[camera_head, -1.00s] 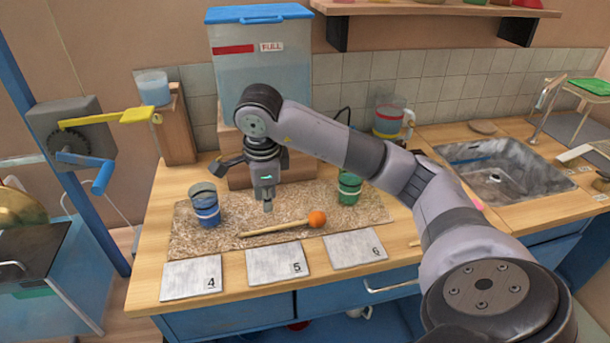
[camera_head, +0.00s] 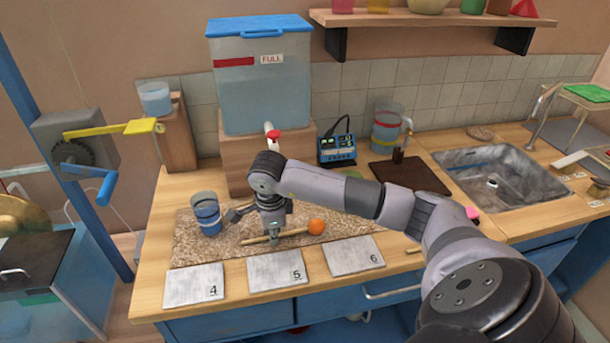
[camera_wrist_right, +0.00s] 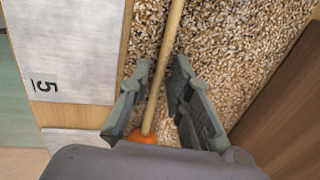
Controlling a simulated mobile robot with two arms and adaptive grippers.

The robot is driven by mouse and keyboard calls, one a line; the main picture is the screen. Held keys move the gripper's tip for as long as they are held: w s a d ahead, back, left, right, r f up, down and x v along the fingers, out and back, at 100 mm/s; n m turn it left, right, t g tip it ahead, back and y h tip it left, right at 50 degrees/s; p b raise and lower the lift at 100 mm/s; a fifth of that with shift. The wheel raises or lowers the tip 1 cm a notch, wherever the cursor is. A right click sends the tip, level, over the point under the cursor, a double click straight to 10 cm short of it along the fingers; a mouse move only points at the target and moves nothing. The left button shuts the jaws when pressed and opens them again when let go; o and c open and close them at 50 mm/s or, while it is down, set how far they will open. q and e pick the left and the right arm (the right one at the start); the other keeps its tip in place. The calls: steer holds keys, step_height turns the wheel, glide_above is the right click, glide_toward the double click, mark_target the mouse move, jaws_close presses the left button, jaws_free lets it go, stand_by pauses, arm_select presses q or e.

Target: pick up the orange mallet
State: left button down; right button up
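The orange mallet has an orange ball head (camera_head: 317,227) and a pale wooden stick (camera_head: 257,240). It lies on the speckled mat (camera_head: 190,245), behind the tile marked 5. My right gripper (camera_head: 274,240) is down at the stick, left of the head. In the right wrist view the stick (camera_wrist_right: 168,50) runs between the two fingers of the right gripper (camera_wrist_right: 161,68), with a gap on each side. The fingers are open. The orange head (camera_wrist_right: 142,136) shows near the palm, partly hidden. My left gripper is not in view.
A blue cup (camera_head: 207,213) stands left of my right gripper. Tiles 4 (camera_head: 193,284), 5 (camera_head: 277,270) and 6 (camera_head: 353,256) line the counter front. A water tank (camera_head: 262,85) on a wooden block stands behind. A sink (camera_head: 495,180) is at right.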

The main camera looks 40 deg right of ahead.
steer(key=shift+c, duration=0.4)
jaws_close()
steer(key=shift+r, duration=0.1)
